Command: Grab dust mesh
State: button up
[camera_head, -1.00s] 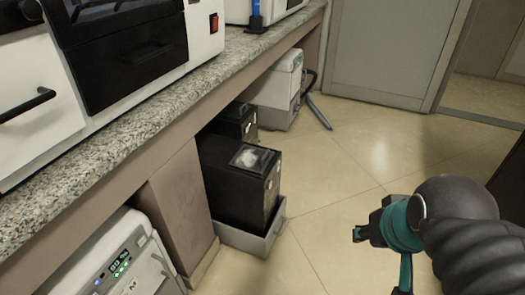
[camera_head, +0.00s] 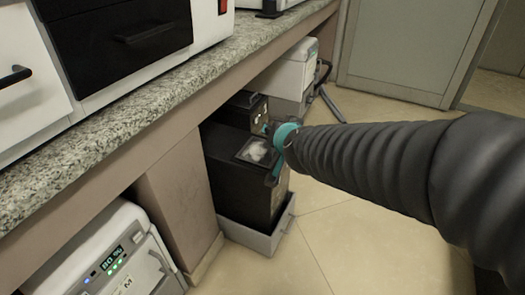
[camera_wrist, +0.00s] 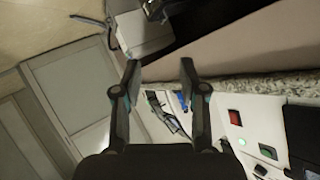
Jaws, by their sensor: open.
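The dust mesh (camera_head: 255,151) appears to be the small dark-framed square with pale, dust-like fluff on top of a black computer case (camera_head: 238,180). The case stands under the counter in a shallow grey tray (camera_head: 237,237). My gripper (camera_head: 272,178) is at the right edge of the case top, just beside the mesh in the picture; whether it touches the case I cannot tell. In the wrist view my gripper (camera_wrist: 159,68) has its two fingers spread with nothing between them. I cannot make out the mesh in the wrist view.
The granite counter (camera_head: 150,95) overhangs the case. A second black case (camera_head: 242,106) stands behind it, with a white machine (camera_head: 286,77) farther back. Another white unit with a lit display (camera_head: 112,258) is at lower left. The tiled floor (camera_head: 350,240) to the right is clear.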

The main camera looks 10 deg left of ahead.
jog(key=w+a+f+m+t+h, duration=0.1)
jog(key=w+a+f+m+h, duration=0.15)
jog(key=f, duration=0.25)
jog(key=m+h+b, duration=0.2)
jog(key=h+b, duration=0.2)
jog(key=h, duration=0.1)
send_over(272, 164)
jog(key=shift+n, duration=0.25)
notch_tip(272, 164, down, 10)
jog(key=shift+w+f, duration=0.1)
jog(key=shift+a+b+x, duration=0.2)
jog(key=shift+b+x, duration=0.2)
jog(key=shift+x, duration=2.6)
jog(key=shift+w, duration=0.1)
grip_shut()
